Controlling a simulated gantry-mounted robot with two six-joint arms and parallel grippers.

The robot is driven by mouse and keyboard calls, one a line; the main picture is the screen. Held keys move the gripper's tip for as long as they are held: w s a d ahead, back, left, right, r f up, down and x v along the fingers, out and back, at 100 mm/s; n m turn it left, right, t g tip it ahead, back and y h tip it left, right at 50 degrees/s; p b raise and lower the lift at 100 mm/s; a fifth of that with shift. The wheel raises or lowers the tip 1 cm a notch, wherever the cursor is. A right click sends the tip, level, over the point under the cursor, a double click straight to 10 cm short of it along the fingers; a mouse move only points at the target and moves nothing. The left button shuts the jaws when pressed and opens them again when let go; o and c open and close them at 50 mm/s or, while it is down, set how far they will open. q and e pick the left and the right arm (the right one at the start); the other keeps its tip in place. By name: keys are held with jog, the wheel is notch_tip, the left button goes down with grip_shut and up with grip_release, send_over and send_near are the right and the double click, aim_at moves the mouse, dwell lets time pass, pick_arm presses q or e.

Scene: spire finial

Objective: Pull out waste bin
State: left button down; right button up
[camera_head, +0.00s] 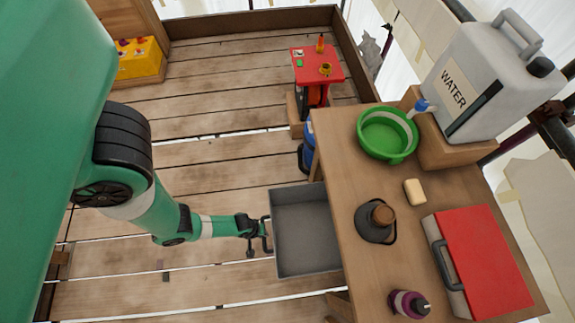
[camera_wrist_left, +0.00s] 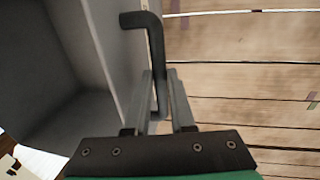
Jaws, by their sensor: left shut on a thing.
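The waste bin (camera_head: 306,230) is a grey open-topped box. It stands partly out from under the left side of the wooden table, and its right end is hidden beneath the tabletop. My left gripper (camera_head: 262,236) is at the bin's left wall. In the left wrist view my gripper (camera_wrist_left: 161,85) is shut on the dark bar handle (camera_wrist_left: 155,50) on the outside of the bin (camera_wrist_left: 115,40). The inside of the bin looks empty where it shows. My right gripper is not in view.
A red stand (camera_head: 318,65) is behind. The plank floor (camera_head: 210,280) left of the bin is clear.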

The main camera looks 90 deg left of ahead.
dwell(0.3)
pick_arm(q)
jog(key=c, duration=0.8)
grip_release()
jog(key=shift+o, duration=0.2)
notch_tip(320, 180, up, 11)
jog(key=s+p, duration=0.2)
jog(key=p, duration=0.5)
jog(key=shift+s+r, duration=0.15)
jog(key=shift+r, duration=0.05)
jog(key=shift+d, duration=0.1)
